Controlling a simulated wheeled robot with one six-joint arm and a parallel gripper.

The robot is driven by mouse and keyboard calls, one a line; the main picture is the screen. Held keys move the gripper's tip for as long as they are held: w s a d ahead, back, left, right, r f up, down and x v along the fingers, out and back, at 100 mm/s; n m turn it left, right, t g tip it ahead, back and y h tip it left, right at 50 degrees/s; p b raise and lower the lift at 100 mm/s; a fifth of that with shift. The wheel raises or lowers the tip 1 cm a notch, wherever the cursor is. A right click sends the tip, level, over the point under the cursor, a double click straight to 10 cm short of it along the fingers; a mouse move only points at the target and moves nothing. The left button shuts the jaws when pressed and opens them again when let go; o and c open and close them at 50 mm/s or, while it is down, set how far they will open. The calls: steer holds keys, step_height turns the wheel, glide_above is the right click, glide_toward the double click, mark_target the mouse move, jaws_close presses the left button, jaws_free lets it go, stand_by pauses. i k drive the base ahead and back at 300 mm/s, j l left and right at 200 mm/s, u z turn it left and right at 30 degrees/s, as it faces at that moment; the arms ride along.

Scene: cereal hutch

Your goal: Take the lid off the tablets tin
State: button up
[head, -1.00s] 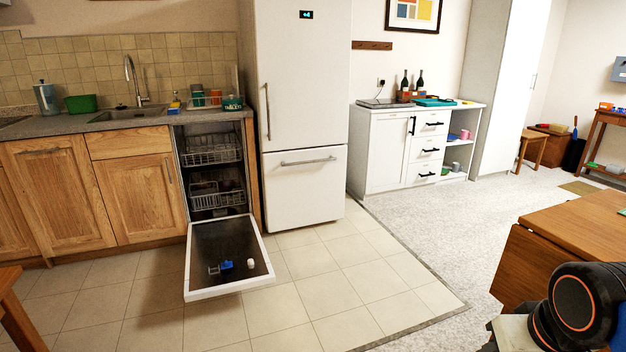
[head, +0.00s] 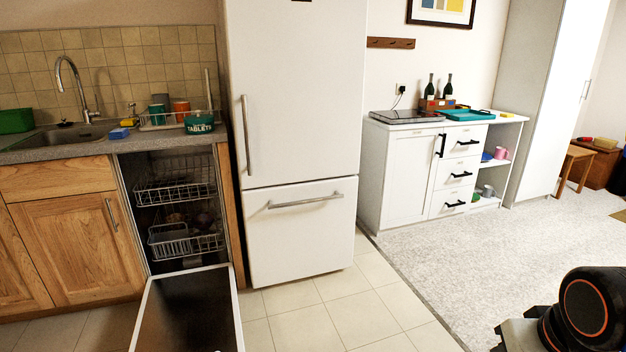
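The tablets tin (head: 199,123) is a dark green round tin with "TABLETS" written on its front. It stands on the grey counter at its right end, left of the fridge. A lighter teal top, which looks like its lid, shows on it; the fine detail is too small to tell. My gripper is not in view. Only a dark part of my arm with an orange ring shows at the lower right, far from the tin.
The dishwasher door (head: 187,311) hangs open and low in front of the counter, below the tin. A dish rack (head: 160,119) with green and orange cups stands beside the tin. The fridge (head: 297,120) rises close on the right. Tiled floor (head: 325,312) is clear right of the door.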

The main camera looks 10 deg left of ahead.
mark_target(198, 116)
steer(key=i, duration=1.85)
steer(key=i+u, duration=0.25)
steer(key=u, duration=0.15)
steer(key=i+l+u, duration=0.1)
steer(key=u, duration=0.25)
steer(key=i+l+u, duration=0.2)
steer(key=i+u, duration=0.2)
steer(key=k, duration=0.05)
